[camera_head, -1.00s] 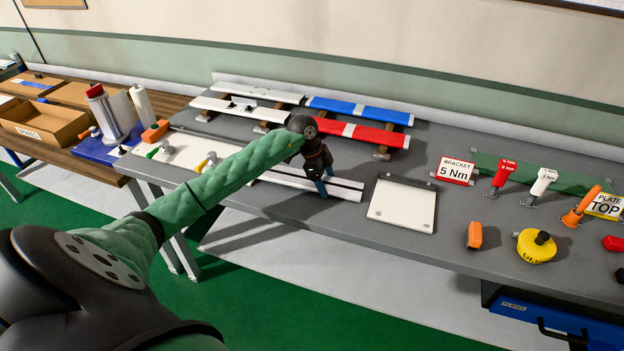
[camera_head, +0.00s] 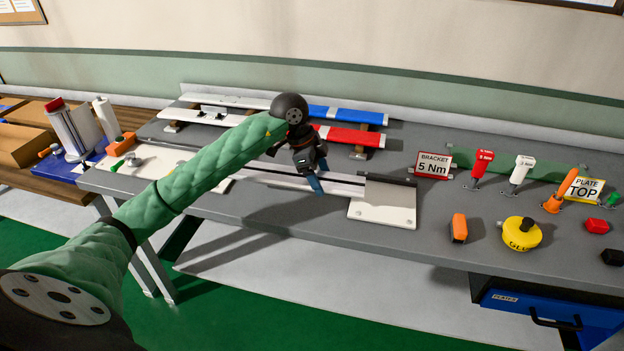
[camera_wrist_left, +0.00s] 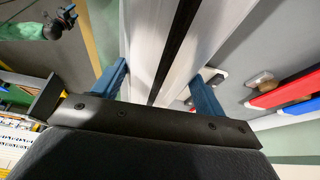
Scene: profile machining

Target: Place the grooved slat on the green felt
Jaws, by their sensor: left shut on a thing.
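The grooved slat (camera_head: 343,187) is long and white with a dark groove along its length. My left gripper (camera_head: 313,184) is shut across it near its middle, blue fingers on both sides. In the left wrist view the slat (camera_wrist_left: 143,40) runs away between the two fingers (camera_wrist_left: 160,90). Its right end overlaps the left edge of the white plate in the head view; whether they touch is unclear. A green strip (camera_head: 468,158), possibly the felt, lies at the back right, partly hidden by signs and tools. A dark hand (camera_wrist_left: 62,22), seemingly my right, shows small in the wrist view.
The white plate (camera_head: 385,208) lies right of my left gripper. Blue (camera_head: 345,114) and red (camera_head: 350,136) profiles lie behind. A bracket sign (camera_head: 433,166), upright tools (camera_head: 482,168), an orange block (camera_head: 459,228) and a yellow disc (camera_head: 522,233) occupy the right side.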

